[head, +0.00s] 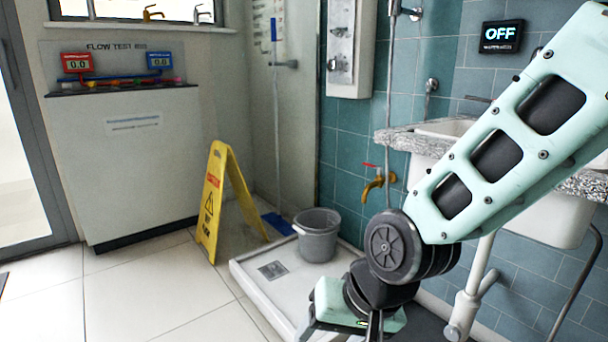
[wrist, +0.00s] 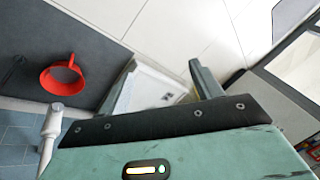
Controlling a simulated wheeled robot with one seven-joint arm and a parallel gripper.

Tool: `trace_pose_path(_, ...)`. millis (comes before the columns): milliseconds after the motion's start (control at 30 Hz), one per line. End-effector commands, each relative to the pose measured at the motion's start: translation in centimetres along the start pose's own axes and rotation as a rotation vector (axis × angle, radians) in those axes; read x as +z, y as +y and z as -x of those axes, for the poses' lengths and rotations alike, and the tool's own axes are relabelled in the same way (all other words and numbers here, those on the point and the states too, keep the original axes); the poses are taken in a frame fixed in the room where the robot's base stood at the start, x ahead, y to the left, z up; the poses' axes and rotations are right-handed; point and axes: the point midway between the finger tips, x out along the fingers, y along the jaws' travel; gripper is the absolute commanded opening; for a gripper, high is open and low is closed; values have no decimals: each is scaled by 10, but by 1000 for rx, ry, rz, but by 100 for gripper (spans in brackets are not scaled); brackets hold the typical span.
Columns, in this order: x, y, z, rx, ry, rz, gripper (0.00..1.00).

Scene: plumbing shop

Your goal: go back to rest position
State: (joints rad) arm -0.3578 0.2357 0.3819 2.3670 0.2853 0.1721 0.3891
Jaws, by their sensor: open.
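My gripper (wrist: 160,88) is open and empty in the wrist view, its two fingers spread apart. Between and beyond the fingers lies the white shower tray (wrist: 152,90). In the head view my arm comes in from the right and bends downward in front of the tray (head: 256,291). The fingertips are not visible in the head view; they are below the frame or hidden by the wrist.
A grey bucket (head: 317,238) stands on the tray. A yellow wet-floor sign (head: 212,205) stands beside it. A brass tap (head: 374,184) and a sink (head: 420,138) are near my arm. Floor at left is clear.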

Motion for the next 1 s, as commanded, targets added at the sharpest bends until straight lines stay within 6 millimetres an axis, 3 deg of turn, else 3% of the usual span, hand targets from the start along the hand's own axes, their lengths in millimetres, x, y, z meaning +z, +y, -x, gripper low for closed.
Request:
trace_pose_path(33,17,7,16,29,-32,93,65)
trace_pose_path(200,67,37,53,123,-159,356,65)
trace_pose_path(433,118,79,94,230,-308,622,65)
trace_pose_path(767,98,50,160,221,-304,605,65)
trace_pose_path(1000,82,24,229,221,-303,603,65)
